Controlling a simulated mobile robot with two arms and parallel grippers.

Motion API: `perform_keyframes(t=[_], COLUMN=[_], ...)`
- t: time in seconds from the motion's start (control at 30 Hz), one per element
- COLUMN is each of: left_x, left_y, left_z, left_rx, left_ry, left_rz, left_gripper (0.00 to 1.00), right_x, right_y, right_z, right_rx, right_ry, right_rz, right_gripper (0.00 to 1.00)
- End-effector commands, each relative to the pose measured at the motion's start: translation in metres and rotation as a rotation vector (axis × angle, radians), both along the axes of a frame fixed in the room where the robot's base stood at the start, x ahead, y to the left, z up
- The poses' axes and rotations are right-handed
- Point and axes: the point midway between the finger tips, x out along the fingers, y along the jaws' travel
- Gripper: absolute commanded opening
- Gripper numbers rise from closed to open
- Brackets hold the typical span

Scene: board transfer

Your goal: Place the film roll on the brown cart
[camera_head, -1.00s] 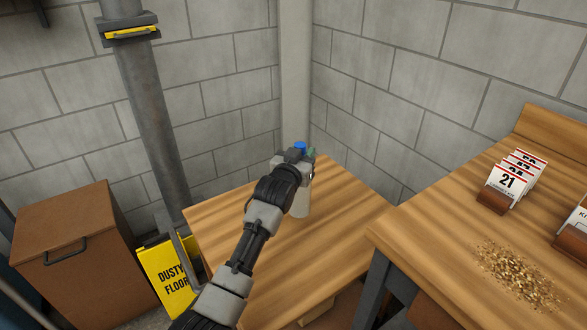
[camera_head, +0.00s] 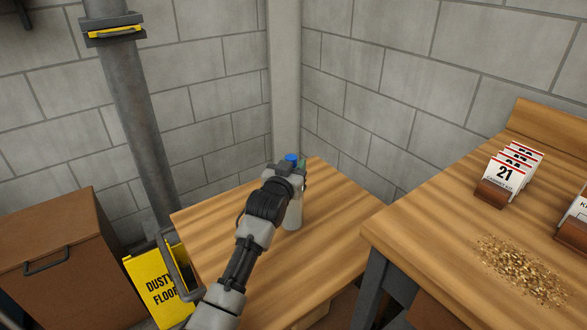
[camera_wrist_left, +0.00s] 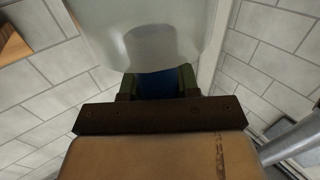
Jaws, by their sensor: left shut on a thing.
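My left gripper (camera_head: 295,168) is shut on the film roll (camera_head: 293,217), a whitish upright cylinder with a blue end on top. In the left wrist view the green fingertips grip the blue end (camera_wrist_left: 158,85), and the roll's pale body (camera_wrist_left: 150,40) fills the upper middle. The roll is over the wood-topped stand (camera_head: 335,235), which has a grey handle on its left side and appears to be the brown cart. I cannot tell whether the roll's bottom touches the top. My right gripper is not in view.
A wooden workbench (camera_head: 430,220) at right bears calendar cards (camera_head: 505,175) and a heap of golden chips (camera_head: 520,268). A yellow floor sign (camera_head: 160,287) and a brown cabinet (camera_head: 75,275) stand at left. A wall pillar (camera_head: 285,80) rises behind. The stand's top around the roll is clear.

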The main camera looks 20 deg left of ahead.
Motion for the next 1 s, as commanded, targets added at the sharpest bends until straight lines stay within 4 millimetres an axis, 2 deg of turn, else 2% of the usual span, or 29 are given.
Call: perform_keyframes(t=[0.27, 0.3, 0.43, 0.77, 0.87, 1.0], left_x=[0.0, 0.0, 0.0, 0.0, -0.008, -0.03], left_y=[0.0, 0.0, 0.0, 0.0, 0.001, 0.002], left_z=[-0.001, -0.002, -0.002, 0.002, 0.0, 0.0], left_rx=[0.0, 0.0, 0.0, 0.0, 0.0, 0.0], left_ry=[-0.002, 0.0, 0.001, -0.001, 0.001, 0.001], left_rz=[0.0, 0.0, 0.0, 0.0, 0.0, 0.0], left_gripper=[0.0, 0.35, 0.55, 0.56, 0.56, 0.56], right_x=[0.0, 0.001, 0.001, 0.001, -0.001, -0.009], right_y=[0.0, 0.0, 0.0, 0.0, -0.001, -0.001], right_z=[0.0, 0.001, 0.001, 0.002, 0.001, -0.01], right_rx=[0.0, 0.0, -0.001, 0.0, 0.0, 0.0], right_ry=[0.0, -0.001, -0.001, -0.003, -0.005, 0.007], right_rz=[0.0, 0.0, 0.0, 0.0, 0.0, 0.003], right_gripper=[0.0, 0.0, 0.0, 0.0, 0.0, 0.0])
